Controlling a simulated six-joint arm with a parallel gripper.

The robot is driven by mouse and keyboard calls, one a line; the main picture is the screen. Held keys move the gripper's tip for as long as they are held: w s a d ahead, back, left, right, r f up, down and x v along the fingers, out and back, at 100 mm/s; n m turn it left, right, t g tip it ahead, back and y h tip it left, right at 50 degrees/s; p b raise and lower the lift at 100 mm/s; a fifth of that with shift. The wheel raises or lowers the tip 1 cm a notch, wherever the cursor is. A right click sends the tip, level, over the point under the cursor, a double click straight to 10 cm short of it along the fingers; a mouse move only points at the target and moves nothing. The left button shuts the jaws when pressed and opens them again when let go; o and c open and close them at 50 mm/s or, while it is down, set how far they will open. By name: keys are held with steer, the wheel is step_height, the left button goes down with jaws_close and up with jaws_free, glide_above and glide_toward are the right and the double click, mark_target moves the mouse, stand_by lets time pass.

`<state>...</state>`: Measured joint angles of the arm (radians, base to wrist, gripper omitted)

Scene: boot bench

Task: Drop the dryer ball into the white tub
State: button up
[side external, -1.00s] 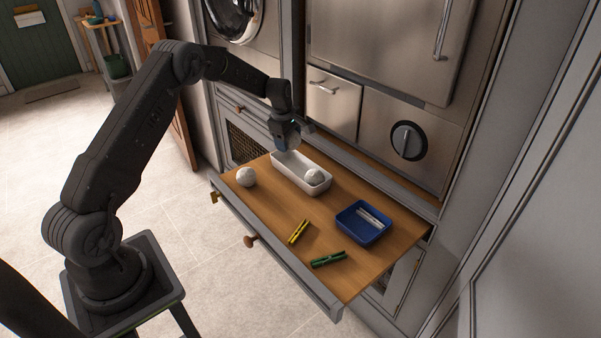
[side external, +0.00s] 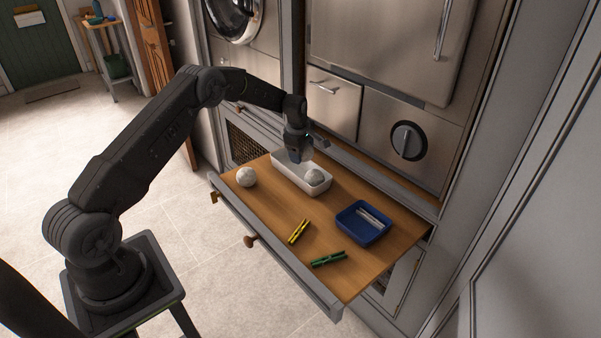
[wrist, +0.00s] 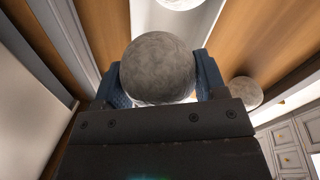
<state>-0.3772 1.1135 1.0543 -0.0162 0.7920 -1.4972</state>
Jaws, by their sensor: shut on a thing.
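My gripper (side external: 299,156) is low over the white tub (side external: 294,184) in the side view, at the tub's middle. In the wrist view its blue fingers (wrist: 163,78) are shut on a grey, round dryer ball (wrist: 158,66). In the side view the held ball is mostly hidden by the gripper. Another pale ball (side external: 314,177) sits in the right end of the tub, close to my gripper. A further pale ball (side external: 246,177) rests on the wooden surface left of the tub.
The wooden pull-out surface (side external: 270,208) also holds a yellow clothespin (side external: 299,231), a green clothespin (side external: 328,259) and a blue tray (side external: 352,232) with pale pieces inside. The cabinet front with a steel drawer (side external: 333,103) stands just behind the tub.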

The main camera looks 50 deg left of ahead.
steer(key=shift+f, duration=0.1)
steer(key=o, duration=1)
step_height(320, 180, up, 14)
steer(key=s, duration=0.2)
steer(key=shift+s+d+f, duration=0.2)
steer(key=shift+d, duration=0.15)
